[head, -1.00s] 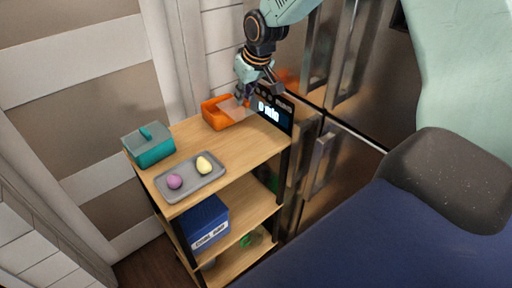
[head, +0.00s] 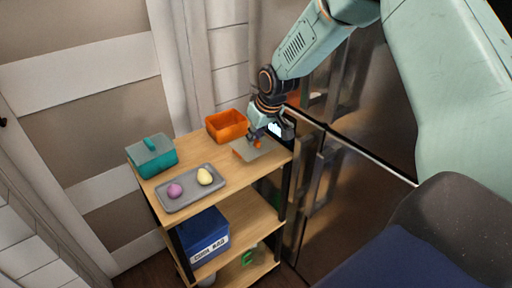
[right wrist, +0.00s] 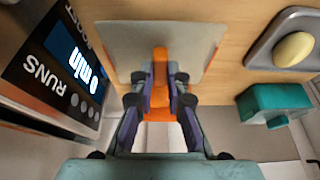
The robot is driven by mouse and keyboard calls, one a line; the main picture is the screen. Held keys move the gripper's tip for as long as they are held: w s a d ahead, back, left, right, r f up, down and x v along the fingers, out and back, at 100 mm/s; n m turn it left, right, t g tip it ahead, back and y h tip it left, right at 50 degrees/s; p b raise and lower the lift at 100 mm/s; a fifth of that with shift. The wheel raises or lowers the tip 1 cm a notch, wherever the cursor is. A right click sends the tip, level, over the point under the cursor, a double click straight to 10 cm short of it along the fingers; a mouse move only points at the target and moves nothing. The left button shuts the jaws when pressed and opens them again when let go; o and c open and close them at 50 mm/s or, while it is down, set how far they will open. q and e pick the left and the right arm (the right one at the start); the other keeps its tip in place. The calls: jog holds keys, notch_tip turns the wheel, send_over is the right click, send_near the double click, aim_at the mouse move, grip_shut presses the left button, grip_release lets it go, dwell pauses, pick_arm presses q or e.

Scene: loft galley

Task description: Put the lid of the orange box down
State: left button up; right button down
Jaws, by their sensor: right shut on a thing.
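The orange box (head: 226,127) stands open, with no lid on it, at the back of the shelf unit's wooden top. Its lid is a thin grey plate (head: 243,153) with an orange handle (right wrist: 160,62). My right gripper (head: 260,140) is shut on the lid's handle, just right of and in front of the box. The lid lies flat, at or just above the wood; I cannot tell whether it touches. In the right wrist view the lid (right wrist: 118,40) spreads out beyond the fingers. My left gripper is not in view.
A grey tray (head: 172,205) with a purple egg-like item (head: 174,190) and a yellow one (head: 205,176) lies in front. A teal lidded box (head: 152,158) stands at left. A dark display (right wrist: 66,62) stands by the lid. A blue box (head: 203,235) sits below.

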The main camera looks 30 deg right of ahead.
aim_at(257, 142)
jog(key=shift+s+a+f+b, duration=0.1)
jog(key=shift+f+b, duration=0.1)
jog(key=shift+f, duration=0.4)
jog(key=shift+a+f+b, duration=0.1)
jog(key=shift+f+b, duration=0.05)
jog(key=shift+f, duration=0.45)
jog(key=shift+d+f, duration=0.1)
jog(key=shift+f, duration=0.25)
jog(key=shift+d, duration=0.2)
jog(key=shift+a+f, duration=0.15)
jog(key=c, duration=1.6)
grip_release()
jog(key=shift+c, duration=0.2)
jog(key=o, duration=0.3)
jog(key=shift+f, duration=0.1)
